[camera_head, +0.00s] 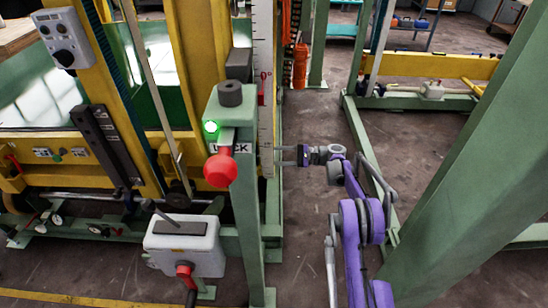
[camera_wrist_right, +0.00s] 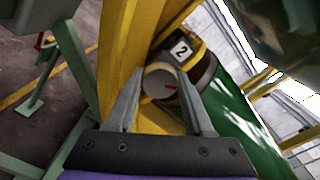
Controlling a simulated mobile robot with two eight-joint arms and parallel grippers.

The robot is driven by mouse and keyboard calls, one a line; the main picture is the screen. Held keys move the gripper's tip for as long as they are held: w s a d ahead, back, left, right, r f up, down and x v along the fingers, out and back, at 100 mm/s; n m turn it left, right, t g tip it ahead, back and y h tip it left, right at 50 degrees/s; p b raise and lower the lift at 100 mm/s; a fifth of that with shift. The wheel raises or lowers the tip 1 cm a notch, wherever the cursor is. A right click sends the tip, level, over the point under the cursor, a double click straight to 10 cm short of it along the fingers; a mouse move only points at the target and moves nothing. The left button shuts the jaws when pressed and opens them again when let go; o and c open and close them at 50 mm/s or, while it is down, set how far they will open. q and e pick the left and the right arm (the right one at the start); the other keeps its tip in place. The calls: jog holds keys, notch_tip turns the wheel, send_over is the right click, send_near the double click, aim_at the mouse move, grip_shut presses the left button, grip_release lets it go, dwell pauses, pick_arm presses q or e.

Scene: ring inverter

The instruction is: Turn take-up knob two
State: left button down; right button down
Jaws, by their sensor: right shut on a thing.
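In the head view the right gripper (camera_head: 284,155) reaches left to the scale beside the green post, and the knob is hidden there. My left gripper is not in view.
A green post (camera_head: 245,215) with a red ball handle (camera_head: 220,170), a lit green lamp (camera_head: 211,127) and a LOCK label stands left of the gripper. A white box (camera_head: 184,245) with a lever is below. A wide green beam (camera_head: 470,150) slants at right. Floor between is clear.

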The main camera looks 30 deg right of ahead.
jog(key=n, duration=0.4)
jog(key=shift+n, duration=0.3)
jog(key=n, duration=0.4)
jog(key=shift+n, duration=0.3)
jog(key=n, duration=1)
jog(key=shift+r, duration=0.1)
jog(key=n, duration=0.4)
jog(key=n+p, duration=0.1)
jog(key=n, duration=0.4)
jog(key=shift+s+n, duration=0.1)
jog(key=shift+n, duration=0.3)
jog(key=n, duration=0.5)
jog(key=shift+n+p, duration=0.45)
jog(key=shift+n, duration=2.05)
